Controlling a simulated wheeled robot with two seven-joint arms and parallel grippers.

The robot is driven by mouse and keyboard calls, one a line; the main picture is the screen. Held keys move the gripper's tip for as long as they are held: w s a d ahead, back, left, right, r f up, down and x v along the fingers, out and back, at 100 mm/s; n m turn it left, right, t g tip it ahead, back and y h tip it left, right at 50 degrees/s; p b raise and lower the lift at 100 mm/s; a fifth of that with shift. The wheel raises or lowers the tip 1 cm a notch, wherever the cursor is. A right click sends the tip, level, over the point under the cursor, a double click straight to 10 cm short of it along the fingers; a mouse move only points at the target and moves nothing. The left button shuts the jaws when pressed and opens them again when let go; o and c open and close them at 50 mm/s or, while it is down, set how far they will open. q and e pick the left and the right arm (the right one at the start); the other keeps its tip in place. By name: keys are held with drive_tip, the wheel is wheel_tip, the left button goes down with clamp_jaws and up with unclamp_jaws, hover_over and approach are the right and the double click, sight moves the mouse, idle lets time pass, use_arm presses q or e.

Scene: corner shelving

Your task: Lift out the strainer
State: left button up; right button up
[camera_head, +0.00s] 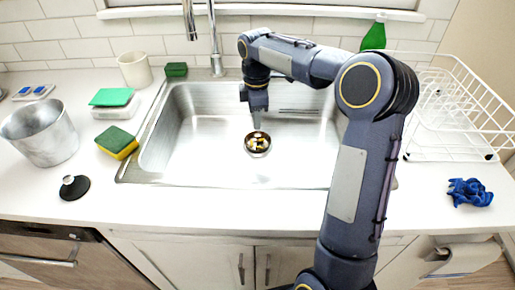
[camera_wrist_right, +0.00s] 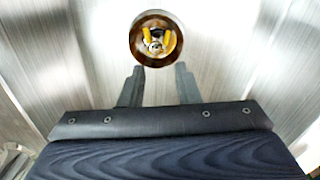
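The strainer (camera_head: 257,143) sits in the drain at the bottom of the metal sink (camera_head: 205,165). It looks round and dark-rimmed, with yellow and pale bits in it; it also shows in the wrist view (camera_wrist_right: 156,40), just beyond the fingertips. My right gripper (camera_head: 257,122) is down inside the sink, right above and behind the strainer in the head view. In the wrist view the right gripper's two fingers (camera_wrist_right: 160,70) are apart with nothing between them. My left gripper is not in view.
A metal pot (camera_head: 40,132), a black stopper (camera_head: 74,187), a yellow-green sponge (camera_head: 117,141) and a beige cup (camera_head: 135,69) stand left of the sink. A white dish rack (camera_head: 455,150) and blue cloth (camera_head: 470,192) are at right. The faucet (camera_head: 214,40) rises behind the sink.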

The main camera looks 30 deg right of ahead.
sight(258, 135)
drive_tip(key=shift+w+f, duration=0.2)
drive_tip(key=shift+f, duration=0.35)
drive_tip(key=f, duration=0.4)
drive_tip(key=f+b, duration=0.1)
drive_tip(key=f, duration=0.2)
drive_tip(key=shift+d, duration=0.35)
drive_tip(key=shift+r, duration=0.1)
clamp_jaws()
